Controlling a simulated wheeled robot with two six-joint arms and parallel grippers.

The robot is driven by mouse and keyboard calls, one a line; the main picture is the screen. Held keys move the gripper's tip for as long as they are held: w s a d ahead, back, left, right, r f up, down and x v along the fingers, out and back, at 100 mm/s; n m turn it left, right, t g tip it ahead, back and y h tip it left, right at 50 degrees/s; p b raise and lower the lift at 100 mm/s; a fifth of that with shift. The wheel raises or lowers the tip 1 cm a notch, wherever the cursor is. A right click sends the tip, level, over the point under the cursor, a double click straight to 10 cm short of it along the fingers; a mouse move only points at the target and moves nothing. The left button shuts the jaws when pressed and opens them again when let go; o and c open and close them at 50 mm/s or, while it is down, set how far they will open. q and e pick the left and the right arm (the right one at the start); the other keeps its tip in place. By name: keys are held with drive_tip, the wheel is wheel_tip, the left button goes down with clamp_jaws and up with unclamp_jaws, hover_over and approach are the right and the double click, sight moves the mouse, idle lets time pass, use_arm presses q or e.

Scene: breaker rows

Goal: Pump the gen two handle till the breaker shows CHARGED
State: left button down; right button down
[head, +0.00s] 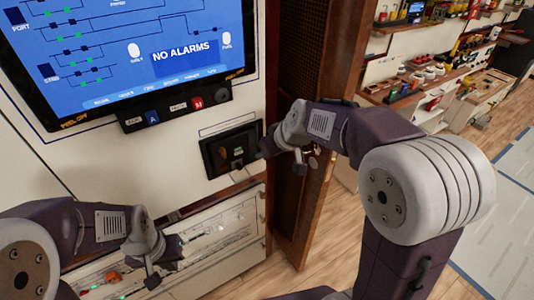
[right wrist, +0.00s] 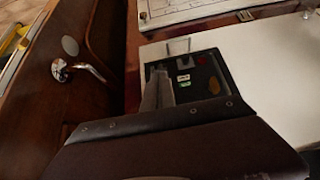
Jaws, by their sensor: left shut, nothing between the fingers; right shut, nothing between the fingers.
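A black breaker unit (head: 222,158) is set in the pale cabinet front below the screen. In the right wrist view the breaker face (right wrist: 208,72) carries small green, white and red parts and an orange oval. Its lettering is too small to read. My right gripper (head: 268,149) is shut and empty at the unit's right side. In the right wrist view its grey fingers (right wrist: 160,84) overlap the unit's face; contact cannot be told. I cannot pick out the gen two handle for certain. My left gripper (head: 152,279) is shut and empty, low before the lower panel.
A screen (head: 130,45) above reads NO ALARMS. The lower panel (head: 210,228) has thin lines and small coloured lights. A brown wooden door (head: 340,40) stands right of the cabinet, with a metal handle (right wrist: 62,70) in the right wrist view. Stocked shelves (head: 440,75) stand farther right.

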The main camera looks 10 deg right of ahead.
use_arm(q)
drive_tip(key=shift+s+f, duration=0.1)
drive_tip(key=shift+f, duration=0.15)
use_arm(e)
drive_tip(key=v, duration=0.7)
drive_tip(key=shift+s, duration=0.2)
idle(0.9)
drive_tip(key=s+d+f+m+g+h, duration=0.1)
drive_tip(key=s+d+f+m+g, duration=0.1)
drive_tip(key=s+f, duration=0.6)
drive_tip(key=s+d+f+m+g+h, duration=0.1)
drive_tip(key=s+d+f+m+g, duration=0.1)
drive_tip(key=s+f, duration=0.6)
wheel_tip(320, 180, down, 5)
drive_tip(key=shift+d+r+g, duration=0.1)
drive_tip(key=shift+d+g, duration=0.1)
drive_tip(key=shift+g, duration=0.5)
